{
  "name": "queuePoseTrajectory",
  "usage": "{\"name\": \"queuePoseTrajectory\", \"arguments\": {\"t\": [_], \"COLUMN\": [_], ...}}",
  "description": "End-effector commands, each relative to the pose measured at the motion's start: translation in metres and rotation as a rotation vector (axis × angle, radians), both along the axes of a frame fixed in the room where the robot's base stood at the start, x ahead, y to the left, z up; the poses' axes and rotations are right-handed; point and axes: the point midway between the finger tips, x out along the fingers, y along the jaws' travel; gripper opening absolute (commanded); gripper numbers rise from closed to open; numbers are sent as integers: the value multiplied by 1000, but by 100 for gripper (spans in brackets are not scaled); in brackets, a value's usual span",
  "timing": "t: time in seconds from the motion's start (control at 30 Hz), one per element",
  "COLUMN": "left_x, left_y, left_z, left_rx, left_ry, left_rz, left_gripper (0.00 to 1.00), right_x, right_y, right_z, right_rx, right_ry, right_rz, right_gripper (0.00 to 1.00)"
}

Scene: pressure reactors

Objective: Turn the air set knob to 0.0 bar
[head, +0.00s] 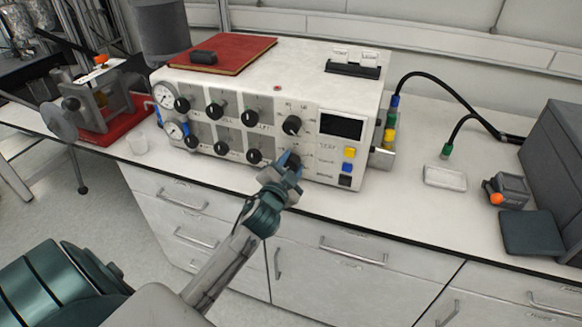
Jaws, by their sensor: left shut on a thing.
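A white control box (230,84) stands on the bench with two rows of black knobs on its front. My left gripper (287,164) is at the lower right knob (295,160), left of the coloured buttons, and is shut on it. The fingers hide most of this knob, so its pointer and setting cannot be read. I take it as the air set knob; its label is too small to read. Another large black knob (292,125) sits just above it. A dark display (341,126) at the upper right shows no readable value. My right gripper is not in view.
Two round gauges (164,95) are at the box's left end. A red book (226,54) lies on top. Coloured hose fittings (390,122) stick out on the right side. The bench front edge runs below the box.

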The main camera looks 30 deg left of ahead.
Motion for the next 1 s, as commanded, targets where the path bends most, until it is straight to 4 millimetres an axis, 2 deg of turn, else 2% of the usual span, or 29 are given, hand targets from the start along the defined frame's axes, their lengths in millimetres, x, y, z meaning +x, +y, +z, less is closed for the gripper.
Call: {"name": "queuePoseTrajectory", "arguments": {"t": [0.53, 0.57, 0.67, 1.0], "left_x": [0, 0, 0, -4], "left_y": [0, 0, 0, -1], "left_z": [-1, -1, -1, -1], "left_rx": [-27, -27, -26, -25], "left_ry": [-3, -3, -3, -4], "left_rz": [1, 1, 0, 0], "left_gripper": [15, 42, 59, 59], "right_x": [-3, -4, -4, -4], "right_y": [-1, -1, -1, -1], "right_z": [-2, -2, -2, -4], "right_rx": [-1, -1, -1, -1], "right_ry": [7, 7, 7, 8], "right_rz": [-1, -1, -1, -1], "right_gripper": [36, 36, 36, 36]}}
